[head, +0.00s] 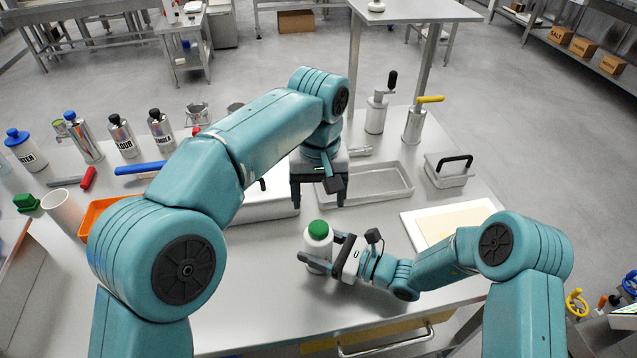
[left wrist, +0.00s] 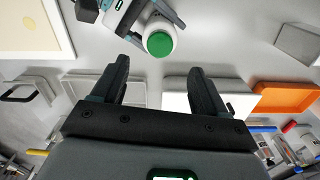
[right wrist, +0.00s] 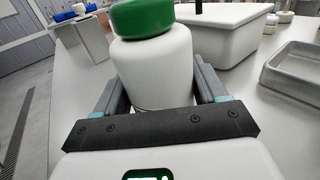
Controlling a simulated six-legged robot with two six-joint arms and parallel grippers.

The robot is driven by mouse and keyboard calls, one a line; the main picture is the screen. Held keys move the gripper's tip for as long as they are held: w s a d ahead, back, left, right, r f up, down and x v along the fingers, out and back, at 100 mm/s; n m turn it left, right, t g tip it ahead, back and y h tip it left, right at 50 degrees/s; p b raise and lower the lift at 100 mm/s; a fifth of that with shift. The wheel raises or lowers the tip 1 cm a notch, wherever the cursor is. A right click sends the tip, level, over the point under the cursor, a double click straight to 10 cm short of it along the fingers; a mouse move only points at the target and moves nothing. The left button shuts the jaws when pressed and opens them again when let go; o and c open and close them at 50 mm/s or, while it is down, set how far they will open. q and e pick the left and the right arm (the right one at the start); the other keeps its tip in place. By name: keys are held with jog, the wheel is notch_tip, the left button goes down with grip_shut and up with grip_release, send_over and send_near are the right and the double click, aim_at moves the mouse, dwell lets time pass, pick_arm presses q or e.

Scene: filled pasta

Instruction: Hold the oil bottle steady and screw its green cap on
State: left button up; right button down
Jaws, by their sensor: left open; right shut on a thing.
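The white oil bottle (head: 316,252) stands upright on the table, with its green cap (head: 318,230) on top. In the right wrist view the cap (right wrist: 142,17) sits on the bottle's (right wrist: 155,70) neck and looks slightly off centre; I cannot tell whether it is threaded. My right gripper (head: 318,250) is shut around the bottle's body from the right. My left gripper (head: 318,200) is open and empty, pointing down above and behind the bottle. In the left wrist view the cap (left wrist: 160,44) lies beyond its fingertips (left wrist: 160,75), apart from them.
Behind are a metal tray (head: 368,184), a lidded metal box (head: 448,170) and a white board (head: 455,222). An orange tray (head: 97,215), a white cup (head: 64,209) and several labelled bottles stand at left. The table front is clear.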

pick_arm(q)
jog(key=shift+r, duration=1.55)
pick_arm(e)
grip_release()
jog(key=shift+d, duration=0.1)
pick_arm(q)
notch_tip(320, 180, down, 2)
jog(key=shift+f+b, duration=0.1)
jog(key=shift+b, duration=0.9)
pick_arm(e)
jog(key=v, duration=1.6)
jog(key=shift+d, duration=0.1)
